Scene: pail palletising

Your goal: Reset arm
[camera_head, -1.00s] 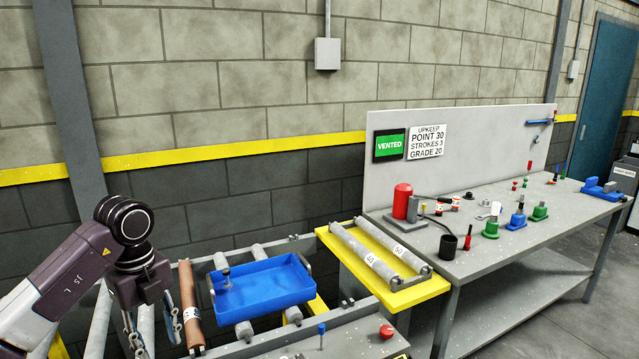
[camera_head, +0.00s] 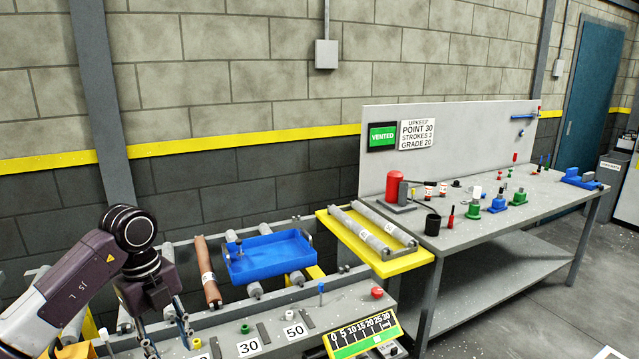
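My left gripper (camera_head: 166,338) hangs at the lower left, pointing down in front of the roller conveyor's near side. Its two fingers are spread apart with nothing seen between them; the tips run close to the bottom edge of the picture. My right arm and gripper do not show.
A blue tray (camera_head: 268,262) and a brown roller (camera_head: 206,272) lie on the conveyor. A yellow-framed stand with two grey rollers (camera_head: 361,227) adjoins the grey workbench (camera_head: 500,225), which carries a red cylinder (camera_head: 394,187) and small fittings. A numbered scale (camera_head: 362,335) stands in front.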

